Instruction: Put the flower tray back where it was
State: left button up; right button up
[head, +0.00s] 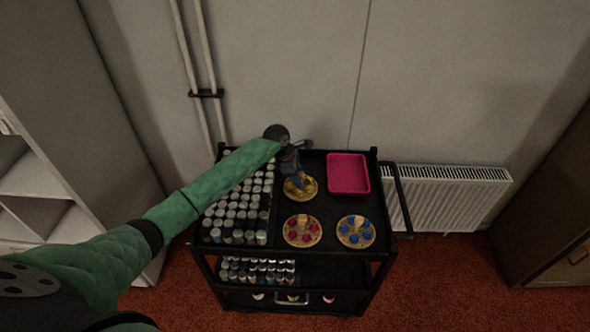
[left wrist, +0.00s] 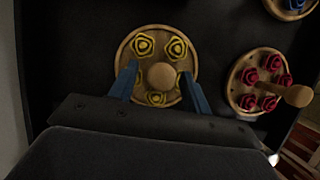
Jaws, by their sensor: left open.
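A round wooden tray with yellow flowers (head: 302,194) and a central knob stands on the cart's black top, behind two similar trays. It also shows in the left wrist view (left wrist: 136,58). My left gripper (head: 296,181) is over this tray. In the left wrist view its two blue fingers (left wrist: 161,84) are open, one on each side of the knob (left wrist: 161,76); I cannot tell whether they touch it. A tray with red flowers (head: 302,241) and a tray with blue flowers (head: 356,241) stand nearer the front edge. My right gripper is in neither view.
A pink square tray (head: 348,186) lies at the back right of the black cart (head: 327,228). Rows of small jars (head: 233,220) fill the cart's left side. A white radiator (head: 450,200) is on the wall to the right. Some bare black surface lies around the flower trays.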

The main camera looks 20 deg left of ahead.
pick_arm(q)
jog(key=shift+a+r, duration=0.2)
jog(key=shift+r, duration=0.2)
jog(key=shift+b+v, duration=0.65)
jog(key=shift+v, duration=0.4)
jog(key=b+v, duration=0.2)
jog(key=v, duration=0.7)
jog(key=shift+b, duration=0.4)
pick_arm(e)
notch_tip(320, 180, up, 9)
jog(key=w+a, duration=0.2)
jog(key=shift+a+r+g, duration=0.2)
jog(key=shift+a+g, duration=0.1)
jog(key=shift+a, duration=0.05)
pick_arm(q)
jog(key=shift+s, duration=0.1)
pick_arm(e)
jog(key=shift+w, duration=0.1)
